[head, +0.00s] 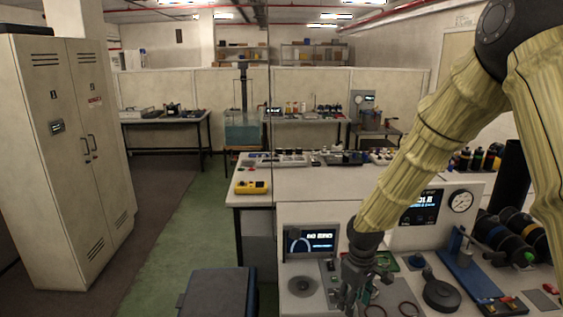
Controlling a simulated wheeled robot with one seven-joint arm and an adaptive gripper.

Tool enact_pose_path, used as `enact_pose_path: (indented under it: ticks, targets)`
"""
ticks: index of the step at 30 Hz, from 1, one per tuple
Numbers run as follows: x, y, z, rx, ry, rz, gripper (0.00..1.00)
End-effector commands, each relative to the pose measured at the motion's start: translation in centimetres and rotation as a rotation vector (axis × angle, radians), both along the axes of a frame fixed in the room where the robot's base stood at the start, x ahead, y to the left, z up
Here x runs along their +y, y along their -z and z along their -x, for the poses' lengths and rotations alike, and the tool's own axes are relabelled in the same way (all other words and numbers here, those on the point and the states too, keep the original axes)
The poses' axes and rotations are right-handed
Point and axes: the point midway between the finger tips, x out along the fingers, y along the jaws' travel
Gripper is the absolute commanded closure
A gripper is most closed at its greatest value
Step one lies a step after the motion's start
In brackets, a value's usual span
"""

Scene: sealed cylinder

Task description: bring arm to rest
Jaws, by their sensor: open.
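My arm (430,150), in a wrinkled yellowish sleeve, reaches down from the upper right of the head view. My gripper (352,296) is at its lower end, pointing down over the light bench top (322,212). Its fingers are apart and I see nothing held between them. The fingertips are small and dark here, so I cannot tell whether they touch the bench.
A panel with a lit display (311,241) stands left of my gripper, and a gauge unit (460,202) stands right. Rings, a blue fixture (468,272) and dark cylinders (505,238) crowd the right.

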Motion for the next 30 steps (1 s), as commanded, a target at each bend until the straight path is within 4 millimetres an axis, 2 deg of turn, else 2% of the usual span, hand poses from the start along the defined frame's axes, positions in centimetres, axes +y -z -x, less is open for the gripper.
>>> enact_pose_path:
  ticks: [1, 11, 17, 20, 23, 30]
  targets:
    - [0.1, 1.1, 0.5, 0.007, 0.008, -0.005, 0.52]
    - [0.5, 6.5, 3.2, 0.018, 0.071, -0.04, 0.52]
    - [0.8, 11.1, 6.0, 0.028, 0.132, -0.066, 0.52]
    - [0.9, 14.2, 8.3, 0.035, 0.179, -0.08, 0.52]
    - [0.9, 17.8, 11.4, 0.042, 0.24, -0.094, 0.52]
    - [0.2, 25.0, 19.5, 0.048, 0.397, -0.1, 0.52]
